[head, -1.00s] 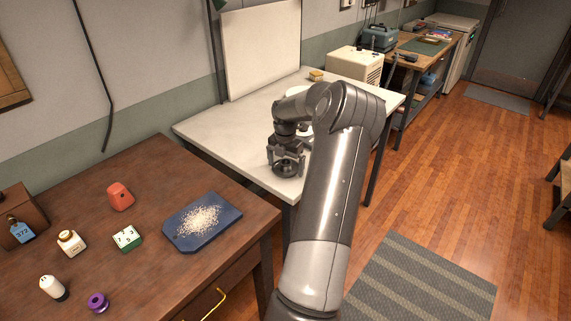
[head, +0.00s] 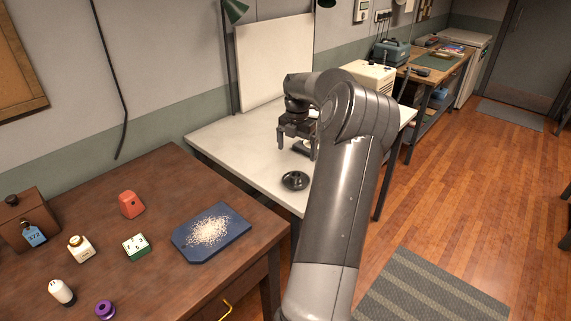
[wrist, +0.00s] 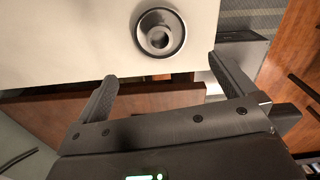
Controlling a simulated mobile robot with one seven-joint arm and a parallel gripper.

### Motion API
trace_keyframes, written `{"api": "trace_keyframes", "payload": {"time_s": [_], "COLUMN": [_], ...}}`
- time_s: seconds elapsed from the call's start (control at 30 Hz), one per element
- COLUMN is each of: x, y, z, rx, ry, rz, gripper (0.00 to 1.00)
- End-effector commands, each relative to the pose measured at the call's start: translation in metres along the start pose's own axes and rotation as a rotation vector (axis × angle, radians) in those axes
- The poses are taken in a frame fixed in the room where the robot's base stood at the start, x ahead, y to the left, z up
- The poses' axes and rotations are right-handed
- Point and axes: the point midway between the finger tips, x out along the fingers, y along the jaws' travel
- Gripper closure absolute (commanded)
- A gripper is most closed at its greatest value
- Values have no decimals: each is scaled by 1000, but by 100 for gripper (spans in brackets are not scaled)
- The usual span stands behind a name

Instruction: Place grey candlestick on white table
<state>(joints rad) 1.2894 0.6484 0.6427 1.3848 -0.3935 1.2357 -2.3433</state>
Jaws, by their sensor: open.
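The grey candlestick (head: 294,181) stands upright on the white table (head: 240,143), close to its front edge. In the wrist view the candlestick (wrist: 160,35) shows from above as a round dish with a dark centre, near the edge of the white table (wrist: 60,35). My gripper (head: 296,145) is open and empty, above the table and apart from the candlestick. In the wrist view its two fingers (wrist: 163,80) are spread wide, with nothing between them. My arm hides part of the table's right side.
A brown table (head: 160,190) at the left holds a blue board with white grains (head: 208,231), a red object (head: 131,204) and several small items. A white panel (head: 273,62) stands at the white table's back. Wooden floor (head: 450,200) is open at the right.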

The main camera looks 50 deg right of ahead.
Motion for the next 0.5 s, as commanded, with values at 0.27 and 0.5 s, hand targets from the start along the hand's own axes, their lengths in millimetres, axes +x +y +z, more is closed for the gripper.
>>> {"api": "trace_keyframes", "payload": {"time_s": [0.27,0.5], "x": [-8,-49], "y": [8,53], "z": [-10,-98], "rx": [11,179], "ry": [-9,-95], "rz": [-5,-21], "gripper": [0,0]}}
